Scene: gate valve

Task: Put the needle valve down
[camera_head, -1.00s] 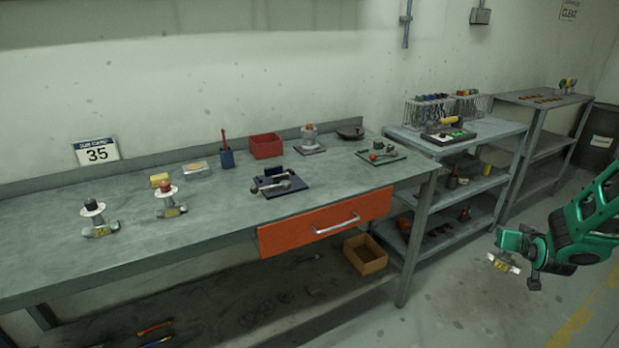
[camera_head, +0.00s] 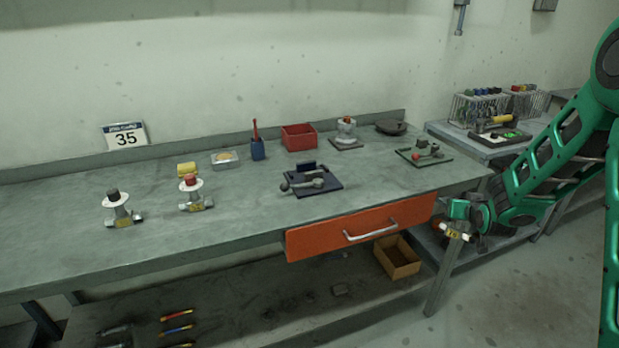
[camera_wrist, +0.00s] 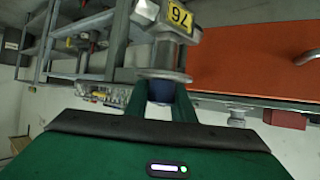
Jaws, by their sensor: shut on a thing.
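The needle valve (camera_wrist: 165,45) is a grey metal body with a round disc, a dark blue knob and a yellow tag reading 76. My gripper (camera_wrist: 161,92) is shut on its knob, one finger on each side. In the head view, my gripper (camera_head: 464,212) holds the valve (camera_head: 455,232) off the bench, beside its right front corner and right of the orange drawer. The bench top (camera_head: 240,205) is grey. Two similar valves stand upright on it: one with a black knob (camera_head: 113,195) and one with a red knob (camera_head: 190,181).
A dark fixture plate (camera_head: 325,183), a red bin (camera_head: 299,137), a blue cup (camera_head: 257,150) and a green plate (camera_head: 424,157) occupy the bench. The orange drawer (camera_head: 340,231) has a protruding handle. Bare bench lies between the red-knob valve and the dark plate.

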